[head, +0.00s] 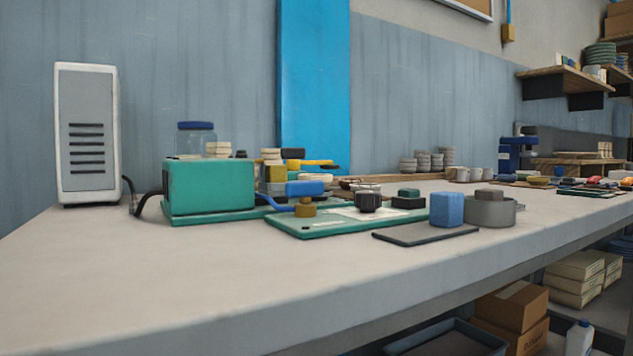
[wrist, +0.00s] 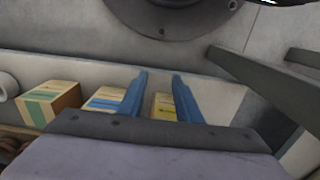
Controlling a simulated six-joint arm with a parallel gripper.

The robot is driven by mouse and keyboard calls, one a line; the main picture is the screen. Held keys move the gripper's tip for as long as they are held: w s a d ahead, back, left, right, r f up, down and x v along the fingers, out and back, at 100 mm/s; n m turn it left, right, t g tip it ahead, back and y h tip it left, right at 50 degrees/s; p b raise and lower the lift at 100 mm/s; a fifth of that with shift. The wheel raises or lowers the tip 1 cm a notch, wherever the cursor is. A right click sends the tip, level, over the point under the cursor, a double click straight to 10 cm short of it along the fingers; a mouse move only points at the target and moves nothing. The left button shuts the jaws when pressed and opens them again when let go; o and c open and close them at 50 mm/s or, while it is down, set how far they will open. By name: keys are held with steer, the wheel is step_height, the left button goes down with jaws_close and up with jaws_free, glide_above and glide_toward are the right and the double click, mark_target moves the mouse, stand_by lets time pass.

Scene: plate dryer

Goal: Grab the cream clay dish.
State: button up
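My gripper (wrist: 160,76) shows in the wrist view as two blue fingers standing apart, with nothing between them. Boxes show behind the fingers. The gripper is not in the head view. I cannot pick out the cream clay dish with certainty. In the head view, a low cream round piece (head: 316,177) lies on the workbench behind a blue block, partly hidden. A cream stack (head: 270,155) stands to its left, and another cream stack (head: 217,148) is behind the green box. No dish is clear in the wrist view.
The grey workbench (head: 270,278) is clear along its front. A green box (head: 210,186), a green board (head: 315,224), a blue block (head: 447,209) and a grey round container (head: 490,211) crowd its middle. A white vented unit (head: 87,133) stands at left. Cardboard boxes (wrist: 50,102) show in the wrist view.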

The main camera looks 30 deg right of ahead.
steer(key=o, duration=0.6)
steer(key=shift+o, duration=0.2)
